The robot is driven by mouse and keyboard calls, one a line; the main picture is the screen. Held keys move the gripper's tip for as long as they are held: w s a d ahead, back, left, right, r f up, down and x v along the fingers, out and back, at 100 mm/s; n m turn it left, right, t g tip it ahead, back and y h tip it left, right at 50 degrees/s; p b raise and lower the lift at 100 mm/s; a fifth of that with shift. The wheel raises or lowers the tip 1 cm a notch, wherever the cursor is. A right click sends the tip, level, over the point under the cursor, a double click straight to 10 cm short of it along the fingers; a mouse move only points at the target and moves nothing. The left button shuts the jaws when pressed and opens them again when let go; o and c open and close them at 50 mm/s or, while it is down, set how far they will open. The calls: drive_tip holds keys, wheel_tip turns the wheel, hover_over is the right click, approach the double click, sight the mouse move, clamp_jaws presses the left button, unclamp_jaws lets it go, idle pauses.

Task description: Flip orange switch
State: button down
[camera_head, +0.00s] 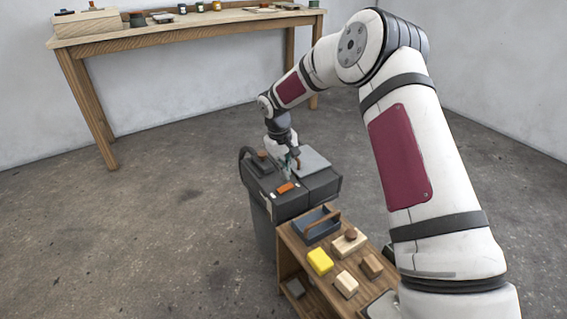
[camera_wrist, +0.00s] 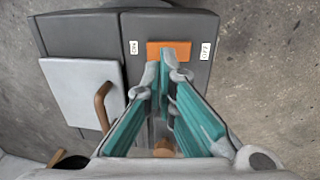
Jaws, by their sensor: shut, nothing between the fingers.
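The orange switch (camera_head: 286,188) is a small flat block on top of a dark grey cabinet (camera_head: 293,203). In the wrist view, the switch (camera_wrist: 170,45) lies just beyond my fingertips, between a white label (camera_wrist: 133,47) on its left and another (camera_wrist: 205,52) on its right. My gripper (camera_wrist: 167,72) has teal-lined fingers, is shut and holds nothing. Its tips overlap the switch's near edge in the picture; I cannot tell whether they touch it. In the head view, my gripper (camera_head: 294,162) is above the cabinet, partly hidden against it.
A light grey panel (camera_wrist: 75,82) with a curved brown handle (camera_wrist: 103,105) lies beside the switch. A wooden cart (camera_head: 322,260) with a blue-grey tray (camera_head: 308,227), a yellow block (camera_head: 320,261) and wooden blocks stands in front. A long wooden table (camera_head: 190,35) stands at the back wall.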

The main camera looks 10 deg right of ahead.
sight(284, 188)
drive_tip(key=shift+w+d+f+b, duration=0.15)
drive_tip(key=shift+f+b, duration=0.3)
drive_tip(key=shift+f, duration=0.7)
drive_tip(key=shift+s+d+f+b, duration=0.15)
drive_tip(key=shift+f+b, duration=0.25)
drive_tip(key=shift+f, duration=0.7)
drive_tip(key=shift+w+d, duration=0.1)
drive_tip(key=shift+f+p, duration=0.1)
drive_tip(key=shift+p, duration=0.45)
drive_tip(key=shift+f+y, duration=0.15)
drive_tip(key=shift+y, duration=0.25)
drive_tip(key=shift+s+a, duration=0.25)
drive_tip(key=shift+a, duration=0.45)
wheel_tip(284, 188, up, 14)
drive_tip(key=d+p, duration=0.1)
drive_tip(key=p, duration=0.5)
drive_tip(key=shift+w+d, duration=0.15)
drive_tip(key=shift+w, duration=0.05)
